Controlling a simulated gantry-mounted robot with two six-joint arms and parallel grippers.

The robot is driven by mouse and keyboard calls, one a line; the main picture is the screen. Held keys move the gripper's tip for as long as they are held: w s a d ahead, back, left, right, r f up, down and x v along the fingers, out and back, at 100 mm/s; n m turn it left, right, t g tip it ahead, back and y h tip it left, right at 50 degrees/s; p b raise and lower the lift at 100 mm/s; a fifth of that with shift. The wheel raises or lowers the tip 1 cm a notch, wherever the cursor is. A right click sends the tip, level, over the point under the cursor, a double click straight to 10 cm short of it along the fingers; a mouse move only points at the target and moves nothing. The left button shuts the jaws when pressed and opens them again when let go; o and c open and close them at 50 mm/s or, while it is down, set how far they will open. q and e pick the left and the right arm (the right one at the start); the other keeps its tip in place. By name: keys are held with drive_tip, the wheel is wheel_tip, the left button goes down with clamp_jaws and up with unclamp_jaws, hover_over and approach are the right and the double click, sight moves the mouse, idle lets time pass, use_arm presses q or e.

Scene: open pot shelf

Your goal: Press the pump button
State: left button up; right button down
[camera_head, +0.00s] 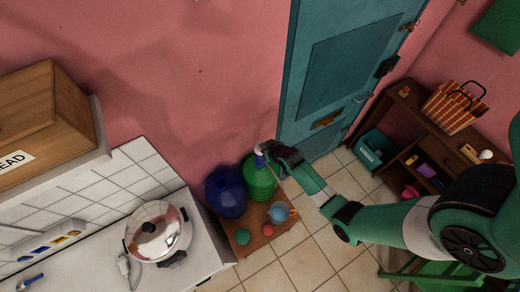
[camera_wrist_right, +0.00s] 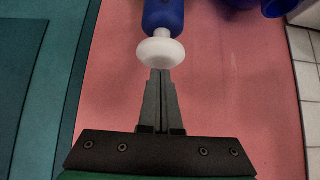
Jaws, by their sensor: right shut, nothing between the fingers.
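The pump has a white round button on a blue body. In the right wrist view the white button (camera_wrist_right: 160,52) sits just beyond my right fingertips (camera_wrist_right: 160,74), with the blue pump body (camera_wrist_right: 163,14) behind it. The fingers are shut and empty; their tips appear at the button's edge, but I cannot tell if they touch it. In the head view the pump's white top (camera_head: 260,148) shows above a green bottle (camera_head: 259,180), and my right gripper (camera_head: 270,157) is right beside it, partly covering it. My left gripper is not in view.
A blue jug (camera_head: 225,192) stands left of the green bottle on a small wooden table (camera_head: 247,246). A light blue pot (camera_head: 279,213) and small balls are also on it. A counter with a metal pot (camera_head: 158,228) is at left. A teal door (camera_head: 345,75) stands behind.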

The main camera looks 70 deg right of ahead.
idle(0.3)
wheel_tip(320, 180, down, 3)
drive_tip(key=b, duration=0.2)
drive_tip(key=shift+f+b, duration=0.2)
drive_tip(key=shift+b, duration=0.1)
drive_tip(key=shift+r, duration=0.1)
drive_tip(key=shift+s, duration=0.1)
drive_tip(key=shift+a+r+p, duration=0.1)
drive_tip(key=shift+r+p, duration=0.05)
drive_tip(key=shift+p, duration=0.15)
wheel_tip(320, 180, up, 5)
drive_tip(key=p, duration=0.4)
drive_tip(key=p+v, duration=0.2)
drive_tip(key=v, duration=0.7)
